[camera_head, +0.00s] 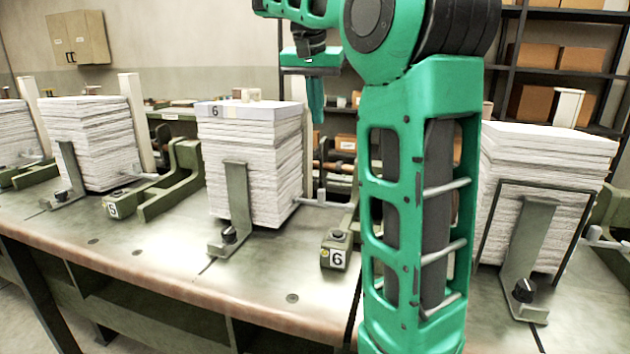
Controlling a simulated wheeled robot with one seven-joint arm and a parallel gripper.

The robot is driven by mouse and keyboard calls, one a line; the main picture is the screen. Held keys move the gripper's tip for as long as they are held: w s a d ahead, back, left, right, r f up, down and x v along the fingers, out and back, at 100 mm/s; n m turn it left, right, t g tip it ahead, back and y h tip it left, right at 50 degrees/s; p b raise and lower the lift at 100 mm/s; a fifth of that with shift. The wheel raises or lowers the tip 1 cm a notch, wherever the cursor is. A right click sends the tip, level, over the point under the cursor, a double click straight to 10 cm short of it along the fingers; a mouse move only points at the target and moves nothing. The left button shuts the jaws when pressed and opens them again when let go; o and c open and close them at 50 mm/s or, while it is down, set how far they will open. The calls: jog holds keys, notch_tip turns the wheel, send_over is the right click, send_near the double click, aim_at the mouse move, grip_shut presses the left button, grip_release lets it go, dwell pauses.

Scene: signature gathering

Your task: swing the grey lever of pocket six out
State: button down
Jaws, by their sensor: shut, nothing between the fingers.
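Pocket six holds a tall stack of white sheets (250,165) marked 6 on its top sheet. A number plate 6 (338,258) sits on an olive block to the right of the stack. A light grey rod (322,203), which looks like the grey lever, reaches right from the stack's lower right side. An olive upright bracket (238,200) with a black knob stands against the stack's front. My gripper (317,118) points down with its fingers shut and empty, above and apart from the rod, at the stack's upper right.
More stacks stand at left (88,145) and right (545,170), each with a front bracket. An olive guide (172,190) lies between the left stack and pocket six. Shelves with boxes (540,100) are behind. The bench front (150,265) is clear.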

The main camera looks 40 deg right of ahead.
aim_at(323, 199)
jog(key=x, duration=2)
jog(key=s+a, duration=0.2)
jog(key=a, duration=0.1)
jog(key=shift+s+a+r, duration=0.1)
jog(key=shift+a, duration=0.05)
